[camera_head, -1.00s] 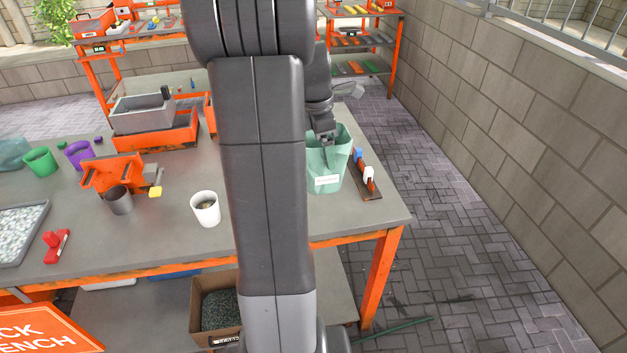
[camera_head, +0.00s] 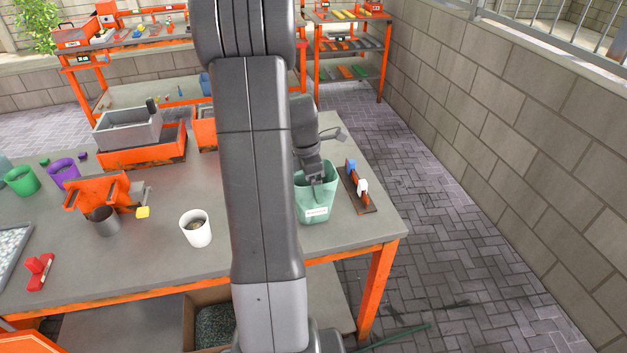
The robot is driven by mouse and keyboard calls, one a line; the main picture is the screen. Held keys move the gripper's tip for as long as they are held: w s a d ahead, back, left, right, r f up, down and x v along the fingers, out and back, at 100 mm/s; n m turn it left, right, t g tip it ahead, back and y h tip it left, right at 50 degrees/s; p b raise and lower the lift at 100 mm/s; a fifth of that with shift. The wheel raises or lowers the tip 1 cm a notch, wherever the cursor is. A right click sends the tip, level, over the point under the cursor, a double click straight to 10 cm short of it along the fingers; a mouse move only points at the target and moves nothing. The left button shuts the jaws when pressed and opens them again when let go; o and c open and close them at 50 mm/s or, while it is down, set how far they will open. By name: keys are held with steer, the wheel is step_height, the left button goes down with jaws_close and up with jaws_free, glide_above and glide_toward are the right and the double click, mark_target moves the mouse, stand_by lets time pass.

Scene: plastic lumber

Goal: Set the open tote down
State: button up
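The open tote (camera_head: 316,205) is a pale green, soft-looking bag with a white label on its front. It is upright at the right end of the grey workbench (camera_head: 345,235). My gripper (camera_head: 317,181) reaches down at the tote's open mouth and appears shut on its rim. The fingertips are small and partly hidden. I cannot tell whether the tote's base touches the bench top. My arm hides the bench just left of the tote.
A dark rack with blue and white pieces (camera_head: 358,188) stands close to the tote's right. A white cup (camera_head: 196,229) stands left of my arm. The bench's right edge is near, with paving and a block wall beyond. Bare bench top lies in front of the tote.

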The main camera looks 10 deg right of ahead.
steer(key=shift+f, duration=0.2)
steer(key=o, duration=1.3)
steer(key=r, duration=0.4)
steer(key=a+r, duration=0.1)
steer(key=r, duration=0.7)
steer(key=shift+a+r+b, duration=0.1)
steer(key=shift+a+b, duration=0.3)
steer(key=shift+s, duration=0.2)
